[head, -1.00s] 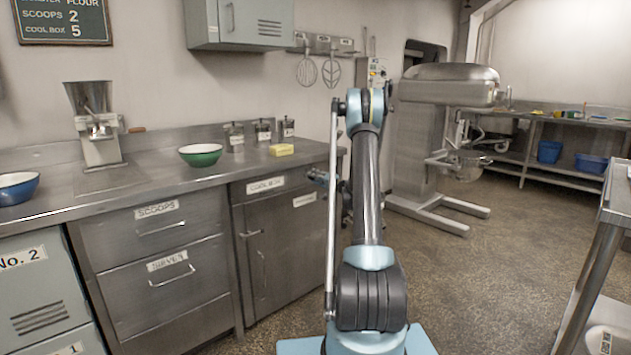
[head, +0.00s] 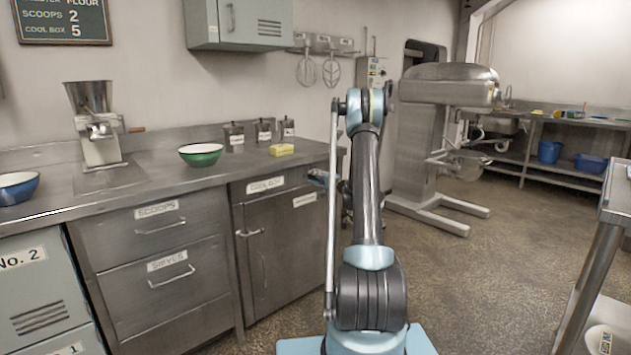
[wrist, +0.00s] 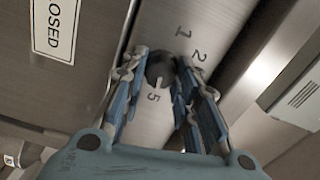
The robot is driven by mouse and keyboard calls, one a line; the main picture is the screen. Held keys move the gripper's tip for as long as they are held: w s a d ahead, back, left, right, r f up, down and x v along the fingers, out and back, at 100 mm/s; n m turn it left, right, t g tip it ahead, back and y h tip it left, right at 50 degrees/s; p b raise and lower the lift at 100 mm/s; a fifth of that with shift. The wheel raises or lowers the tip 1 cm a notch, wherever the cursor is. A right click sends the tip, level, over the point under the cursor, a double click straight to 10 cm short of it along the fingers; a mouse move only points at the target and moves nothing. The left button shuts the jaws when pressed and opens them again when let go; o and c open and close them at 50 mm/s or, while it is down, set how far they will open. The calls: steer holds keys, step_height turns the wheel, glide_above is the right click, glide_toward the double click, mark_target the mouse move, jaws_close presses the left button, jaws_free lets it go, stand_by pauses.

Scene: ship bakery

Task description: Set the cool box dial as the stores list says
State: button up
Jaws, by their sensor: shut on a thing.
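The stores list (head: 64,22) on the wall reads "SCOOPS 2" and "COOL BOX 5"; its top is cut off. The cool box (head: 280,245) is the steel cabinet under the counter. Its dial (wrist: 160,68) is a dark round knob with a white mark, shown in the wrist view. The mark points towards the "5"; "1" and "2" also show on the panel, and other figures may be hidden. My gripper (wrist: 160,85) is shut on the dial, one finger on each side. In the head view my gripper (head: 318,177) is small at the cabinet's right edge.
A green bowl (head: 201,155), several dark canisters (head: 234,137) and a yellow block (head: 282,150) stand on the counter above. A large mixer (head: 425,140) stands behind my arm. The floor to the right is open up to a steel table (head: 606,230).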

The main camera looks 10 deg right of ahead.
steer(key=o, duration=1)
steer(key=shift+w, duration=0.3)
steer(key=shift+s, duration=0.15)
steer(key=v, duration=1.2)
steer(key=shift+f, duration=0.15)
